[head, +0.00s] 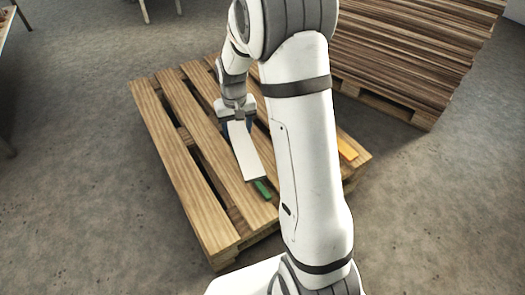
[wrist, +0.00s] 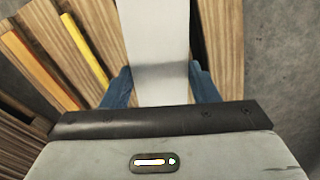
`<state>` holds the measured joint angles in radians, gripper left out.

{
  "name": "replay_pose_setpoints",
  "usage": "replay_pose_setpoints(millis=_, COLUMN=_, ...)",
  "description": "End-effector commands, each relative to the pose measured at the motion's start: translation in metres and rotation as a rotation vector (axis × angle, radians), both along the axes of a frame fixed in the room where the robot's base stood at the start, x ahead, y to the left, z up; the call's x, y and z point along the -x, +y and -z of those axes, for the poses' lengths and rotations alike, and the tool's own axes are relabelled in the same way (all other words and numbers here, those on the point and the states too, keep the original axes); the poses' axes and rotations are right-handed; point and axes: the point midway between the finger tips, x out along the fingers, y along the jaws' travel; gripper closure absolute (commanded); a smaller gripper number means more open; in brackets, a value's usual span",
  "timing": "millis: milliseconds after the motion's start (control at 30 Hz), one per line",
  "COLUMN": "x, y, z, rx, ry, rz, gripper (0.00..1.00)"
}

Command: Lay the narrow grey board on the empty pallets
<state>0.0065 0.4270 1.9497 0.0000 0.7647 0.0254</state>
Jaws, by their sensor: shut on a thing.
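The narrow grey board (head: 246,152) is a pale, flat strip over the wooden pallet (head: 205,220). My gripper (head: 238,121) is shut on the board near its far end in the head view. In the wrist view the board (wrist: 156,38) runs up from between the blue fingers of my gripper (wrist: 160,88). The pallet slats (wrist: 108,30) show on both sides of it. I cannot tell whether the board touches the slats or hangs just above them.
A green strip (head: 262,189) shows at the board's near end. An orange strip (head: 347,148) lies on the pallet's right side; a yellow strip (wrist: 82,47) shows in the wrist view. A tall stack of brown boards (head: 405,50) stands behind right.

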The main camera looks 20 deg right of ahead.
Motion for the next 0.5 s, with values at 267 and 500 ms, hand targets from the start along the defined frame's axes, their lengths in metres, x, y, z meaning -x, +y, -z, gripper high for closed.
replay_pose_setpoints(millis=267, x=-0.057, y=-0.038, z=0.058, rx=0.001, ry=0.003, rz=0.444, gripper=0.76)
replay_pose_setpoints(millis=500, x=-0.110, y=-0.095, z=0.131, rx=0.002, ry=0.002, rz=1.004, gripper=0.76)
